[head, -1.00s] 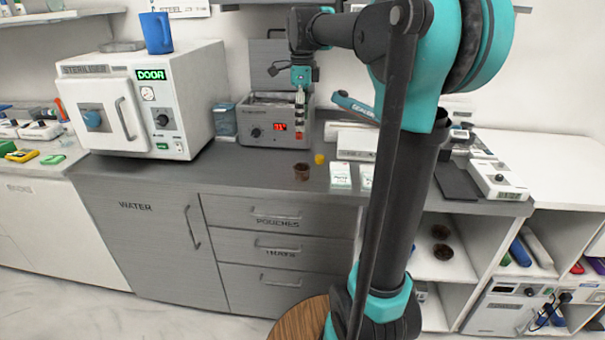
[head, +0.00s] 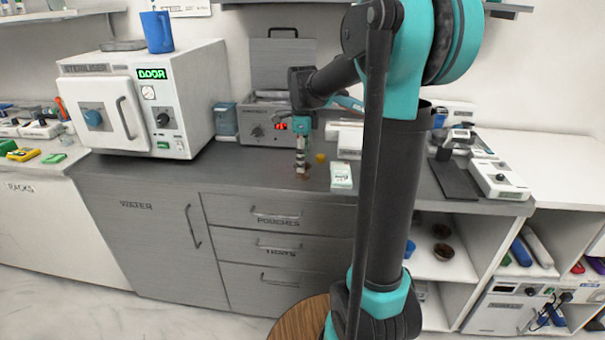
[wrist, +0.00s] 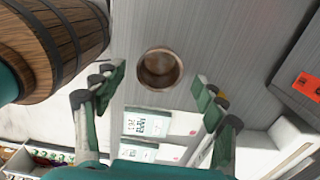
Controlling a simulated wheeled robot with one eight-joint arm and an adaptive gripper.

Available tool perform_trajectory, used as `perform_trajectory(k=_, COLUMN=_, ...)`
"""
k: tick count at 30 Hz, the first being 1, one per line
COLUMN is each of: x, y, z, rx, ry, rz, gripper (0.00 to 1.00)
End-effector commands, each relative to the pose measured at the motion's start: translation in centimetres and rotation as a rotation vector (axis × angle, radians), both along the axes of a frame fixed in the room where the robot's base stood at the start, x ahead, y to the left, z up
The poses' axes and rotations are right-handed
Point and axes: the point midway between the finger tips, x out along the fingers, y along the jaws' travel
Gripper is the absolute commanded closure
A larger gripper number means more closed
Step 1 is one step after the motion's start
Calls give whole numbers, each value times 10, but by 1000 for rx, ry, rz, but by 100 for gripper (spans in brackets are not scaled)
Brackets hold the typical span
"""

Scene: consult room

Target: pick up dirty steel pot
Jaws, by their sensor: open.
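The dirty steel pot (wrist: 160,68) is a small round brown-stained pot, seen from above in the wrist view, with its opening facing up. It stands on the grey counter (head: 250,183). My gripper (wrist: 158,78) is open, one finger to each side of the pot, with a gap to it on both sides. I cannot tell how high the fingertips are above the counter.
A bath with a red display (head: 262,125) stands behind, and the white steriliser (head: 150,100) to the left. The counter left of the pot is clear.

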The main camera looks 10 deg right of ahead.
Motion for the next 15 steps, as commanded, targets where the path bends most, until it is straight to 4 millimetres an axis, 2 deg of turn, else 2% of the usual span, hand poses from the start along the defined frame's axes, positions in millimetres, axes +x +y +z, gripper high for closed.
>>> perform_trajectory(k=3, x=0, y=1, z=-18, rx=0, ry=0, rz=0, gripper=29)
perform_trajectory(k=6, x=0, y=1, z=-29, rx=0, ry=0, rz=0, gripper=29)
perform_trajectory(k=15, x=0, y=0, z=-34, rx=0, ry=0, rz=0, gripper=29)
